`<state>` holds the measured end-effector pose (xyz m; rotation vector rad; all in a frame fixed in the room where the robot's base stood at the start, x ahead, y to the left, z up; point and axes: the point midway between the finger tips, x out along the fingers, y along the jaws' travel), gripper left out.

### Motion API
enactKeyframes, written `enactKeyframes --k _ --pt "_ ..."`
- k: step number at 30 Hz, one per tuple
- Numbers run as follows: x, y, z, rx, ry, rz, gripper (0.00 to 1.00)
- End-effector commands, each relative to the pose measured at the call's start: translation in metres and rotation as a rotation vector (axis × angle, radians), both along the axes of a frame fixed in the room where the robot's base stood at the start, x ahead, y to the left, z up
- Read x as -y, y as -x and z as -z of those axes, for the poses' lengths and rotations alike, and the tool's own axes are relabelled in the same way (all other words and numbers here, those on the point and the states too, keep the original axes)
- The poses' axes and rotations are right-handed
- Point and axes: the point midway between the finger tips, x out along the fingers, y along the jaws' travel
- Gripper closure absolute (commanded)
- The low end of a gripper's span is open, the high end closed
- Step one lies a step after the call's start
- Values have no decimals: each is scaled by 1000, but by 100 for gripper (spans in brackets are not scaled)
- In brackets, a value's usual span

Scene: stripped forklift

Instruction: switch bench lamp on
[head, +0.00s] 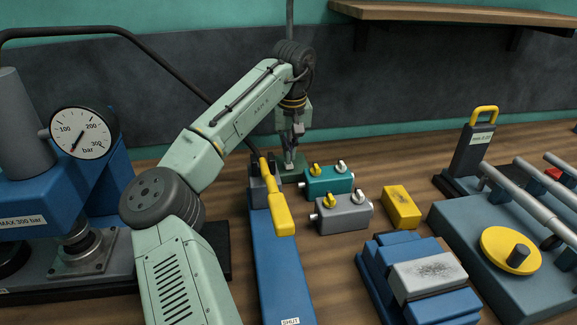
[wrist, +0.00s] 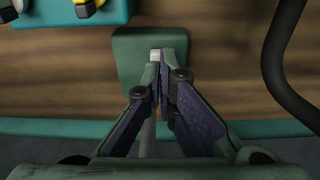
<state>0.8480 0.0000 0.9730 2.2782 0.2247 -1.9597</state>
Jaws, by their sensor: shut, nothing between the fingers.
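A green square base (wrist: 128,62), which looks like the bench lamp's foot, lies on the wooden bench in the wrist view. A small pale switch-like piece (wrist: 155,54) shows on it at my fingertips. In the head view the base (head: 293,177) is partly hidden behind my gripper. A grey upright post (head: 290,18) rises behind my arm; the lamp's head is out of view. My gripper (head: 290,160) points down over the base, shut and empty. In the wrist view its fingertips (wrist: 165,62) are at the pale piece; I cannot tell whether they touch it.
Teal (head: 328,181) and grey (head: 343,214) valve blocks stand right of the base. A blue fixture with a yellow handle (head: 275,205) is in front. A press with a gauge (head: 82,133) is left. A dark cable (wrist: 285,75) runs near my gripper. A shelf (head: 450,14) overhangs at right.

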Motion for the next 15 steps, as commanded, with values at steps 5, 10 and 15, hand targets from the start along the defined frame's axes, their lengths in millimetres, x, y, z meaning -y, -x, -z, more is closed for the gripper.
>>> enactKeyframes --k 5,10,15 --pt "0 0 2 0 0 0 100" --pt "0 0 5 0 0 0 100" --pt "0 0 7 0 0 0 100"
